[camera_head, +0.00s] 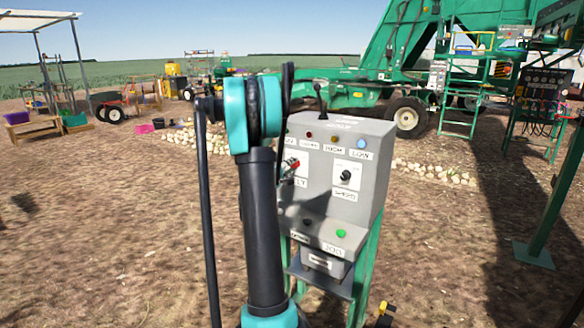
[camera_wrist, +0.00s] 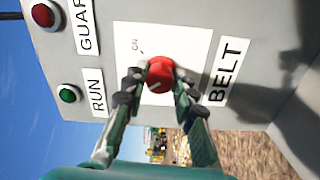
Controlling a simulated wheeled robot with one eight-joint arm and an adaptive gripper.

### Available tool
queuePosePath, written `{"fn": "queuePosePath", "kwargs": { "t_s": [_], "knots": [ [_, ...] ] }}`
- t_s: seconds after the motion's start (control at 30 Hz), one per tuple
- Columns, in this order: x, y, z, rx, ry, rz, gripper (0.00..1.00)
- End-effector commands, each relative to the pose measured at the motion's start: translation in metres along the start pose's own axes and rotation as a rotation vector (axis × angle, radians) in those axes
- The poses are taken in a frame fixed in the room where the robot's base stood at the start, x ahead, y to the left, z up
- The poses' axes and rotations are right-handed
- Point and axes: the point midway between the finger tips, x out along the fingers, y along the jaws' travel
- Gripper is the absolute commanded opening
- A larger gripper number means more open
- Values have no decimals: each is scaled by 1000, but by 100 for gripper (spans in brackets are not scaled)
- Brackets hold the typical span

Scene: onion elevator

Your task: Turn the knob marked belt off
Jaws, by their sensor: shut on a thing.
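The belt knob (camera_wrist: 160,76) is red and sits on a white plate with a small "ON" mark, on the grey panel's face. The label BELT (camera_wrist: 225,72) is beside it; the wrist view is turned sideways. My gripper (camera_wrist: 155,92) has a finger on each side of the knob and is shut on it. The knob's pointer and any OFF mark cannot be made out. In the head view, my gripper (camera_head: 287,172) reaches the left part of the grey control box (camera_head: 322,200), and my arm hides part of the box and the belt label.
A black knob (camera_head: 346,175) is on a white plate to the right. A row of lamps runs above, with a black lever (camera_head: 320,98) on top. A green button (camera_head: 341,233) is on the lower ledge. Green legs (camera_head: 366,262) support the box. Bare ground surrounds it.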

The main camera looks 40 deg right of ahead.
Motion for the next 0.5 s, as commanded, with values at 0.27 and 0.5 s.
{"fn": "queuePosePath", "kwargs": {
  "t_s": [0.27, 0.5],
  "knots": [
    [0, 0, 0, -114, 1, -1, 0],
    [0, 0, 0, -149, 1, -1, 0]
  ]
}}
